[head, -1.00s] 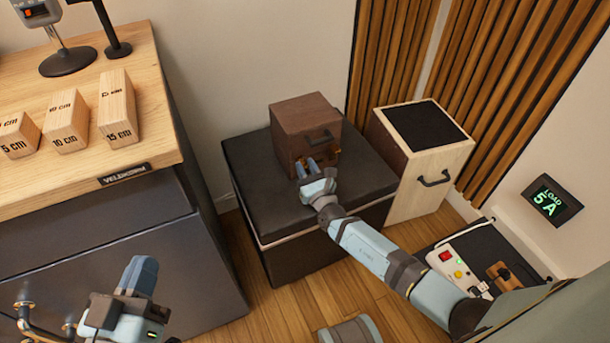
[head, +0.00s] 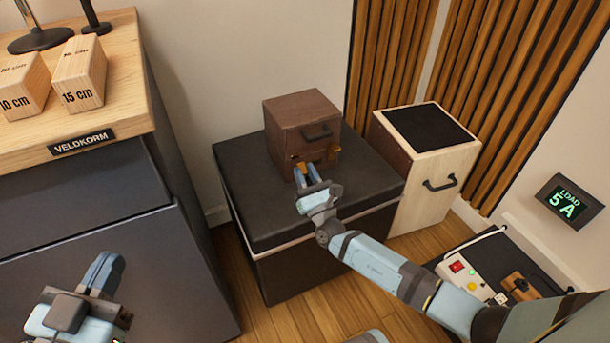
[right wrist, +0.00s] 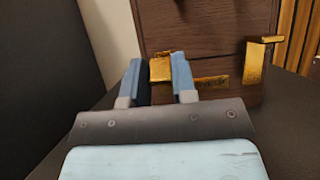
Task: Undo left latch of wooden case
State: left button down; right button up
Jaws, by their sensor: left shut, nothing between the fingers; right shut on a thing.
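The dark brown wooden case (head: 300,130) with a black handle stands on a black box. It also fills the upper part of the right wrist view (right wrist: 205,35). Its left brass latch (right wrist: 160,69) sits low on the front face, between my right gripper's two blue fingers. My right gripper (head: 305,171) is shut on this latch; in the right wrist view its fingertips (right wrist: 158,66) partly frame it. The right brass latch (right wrist: 254,62) juts out from the case front, apart from my fingers. My left gripper (head: 108,264) is shut and empty, low at the left, far from the case.
The black box (head: 235,190) bears the case. A pale wooden box (head: 440,178) with a black top stands to its right. A workbench (head: 125,140) with measuring blocks is at the left. A switch panel (head: 480,275) lies at the lower right. Wooden floor is clear between bench and box.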

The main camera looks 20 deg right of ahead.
jog(key=o, duration=0.9)
